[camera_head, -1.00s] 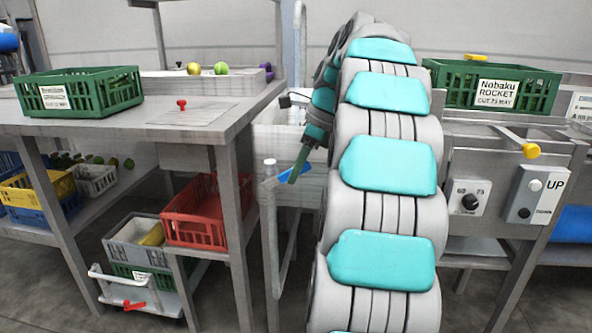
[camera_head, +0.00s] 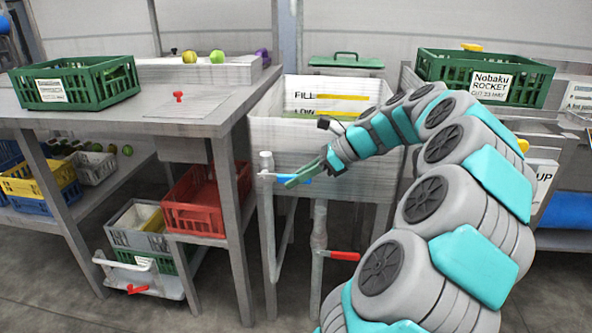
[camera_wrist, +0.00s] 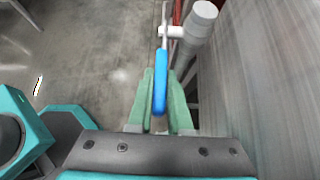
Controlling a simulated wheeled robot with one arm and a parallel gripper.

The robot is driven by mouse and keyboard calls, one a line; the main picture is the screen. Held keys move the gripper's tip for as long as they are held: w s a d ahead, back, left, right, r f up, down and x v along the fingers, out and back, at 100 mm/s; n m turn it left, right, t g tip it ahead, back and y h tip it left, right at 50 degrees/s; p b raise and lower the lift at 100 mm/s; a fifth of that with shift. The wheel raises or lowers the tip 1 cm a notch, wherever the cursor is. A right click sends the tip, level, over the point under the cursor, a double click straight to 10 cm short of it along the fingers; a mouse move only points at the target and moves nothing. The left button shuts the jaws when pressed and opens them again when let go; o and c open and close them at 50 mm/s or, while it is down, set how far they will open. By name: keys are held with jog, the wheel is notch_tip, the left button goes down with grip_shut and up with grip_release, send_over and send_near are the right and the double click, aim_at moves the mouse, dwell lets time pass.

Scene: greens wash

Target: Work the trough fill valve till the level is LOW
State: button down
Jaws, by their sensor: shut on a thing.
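The white trough (camera_head: 285,132) stands in the middle of the head view, with FILL and LOW marks on its inner back wall. The water level is too unclear to read. A blue valve lever (camera_head: 305,178) sticks out from a pale upright pipe (camera_head: 266,162) at the trough's front left. My gripper (camera_head: 296,181) is at this lever. In the wrist view, the green fingers stand on both sides of the blue lever (camera_wrist: 160,82) and my gripper (camera_wrist: 160,92) is shut on it. The lever points from the pipe (camera_wrist: 200,25) toward my palm.
A red lever (camera_head: 343,255) sits on the pipe below the trough. The left bench (camera_head: 215,115) carries a green crate (camera_head: 75,88); a Nobaku rocket crate (camera_head: 490,82) stands at right. A red crate (camera_head: 195,205) is under the left bench.

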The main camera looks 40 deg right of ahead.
jog(key=shift+f, duration=0.2)
dwell(0.4)
jog(key=c, duration=0.8)
grip_release()
jog(key=shift+c, duration=0.2)
jog(key=shift+s+d, duration=0.1)
jog(key=v, duration=0.7)
jog(key=shift+s+d, duration=0.25)
jog(key=shift+s, duration=0.05)
